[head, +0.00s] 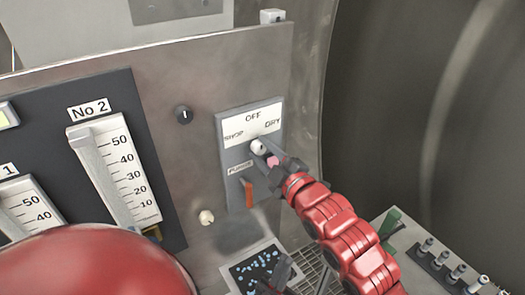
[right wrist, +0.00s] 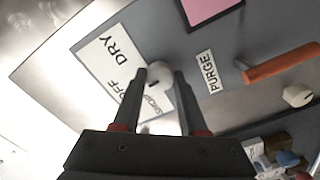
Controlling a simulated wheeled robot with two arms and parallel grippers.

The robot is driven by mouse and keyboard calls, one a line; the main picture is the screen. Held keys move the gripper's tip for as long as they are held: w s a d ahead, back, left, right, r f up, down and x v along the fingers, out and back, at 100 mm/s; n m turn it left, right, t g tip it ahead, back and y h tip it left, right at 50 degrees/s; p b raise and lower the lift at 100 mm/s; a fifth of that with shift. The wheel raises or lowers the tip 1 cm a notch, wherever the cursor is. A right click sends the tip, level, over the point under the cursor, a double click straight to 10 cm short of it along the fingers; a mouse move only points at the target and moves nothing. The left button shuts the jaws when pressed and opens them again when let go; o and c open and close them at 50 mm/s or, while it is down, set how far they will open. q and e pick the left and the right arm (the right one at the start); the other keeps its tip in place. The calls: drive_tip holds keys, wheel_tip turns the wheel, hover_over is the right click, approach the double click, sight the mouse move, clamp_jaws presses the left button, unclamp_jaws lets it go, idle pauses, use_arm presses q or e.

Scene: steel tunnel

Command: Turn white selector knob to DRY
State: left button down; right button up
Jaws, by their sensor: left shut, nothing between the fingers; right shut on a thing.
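In the head view my right gripper (head: 267,155) partly covers the plate. My left gripper (head: 280,272) is low, away from the knob, shut and empty.
An orange lever (head: 249,193) by the PURGE label is just below the knob. A black knob (head: 183,114) and a pale knob (head: 206,217) are on the panel. Gauges (head: 115,175) stand at left. A blue-speckled dark panel (head: 254,268) is below; a rack (head: 445,268) is at lower right.

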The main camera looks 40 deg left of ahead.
clamp_jaws()
drive_tip(key=shift+f+b, duration=0.2)
drive_tip(key=shift+b, duration=0.15)
drive_tip(key=m+b, duration=0.1)
drive_tip(key=b, duration=0.3)
drive_tip(key=m+b, duration=0.1)
drive_tip(key=b, duration=0.3)
drive_tip(key=shift+f+m, duration=0.3)
drive_tip(key=m+b, duration=0.1)
drive_tip(key=b, duration=0.1)
drive_tip(key=m+b, duration=0.2)
drive_tip(key=b, duration=0.1)
drive_tip(key=shift+r+m, duration=0.2)
drive_tip(key=shift+m, duration=0.1)
drive_tip(key=m+b, duration=0.2)
drive_tip(key=shift+m, duration=0.3)
drive_tip(key=m+b, duration=0.1)
drive_tip(key=m, duration=0.1)
drive_tip(key=shift+m+b, duration=0.3)
drive_tip(key=shift+m, duration=0.1)
drive_tip(key=m, duration=0.2)
drive_tip(key=shift+r+m+b, duration=0.15)
drive_tip(key=shift+m+b, duration=0.15)
drive_tip(key=shift+m, duration=1)
drive_tip(key=m+p, duration=0.1)
drive_tip(key=m, duration=0.2)
drive_tip(key=shift+r+m, duration=0.15)
drive_tip(key=shift+m, duration=0.15)
drive_tip(key=shift+m+p, duration=1.45)
drive_tip(key=shift+m, duration=0.55)
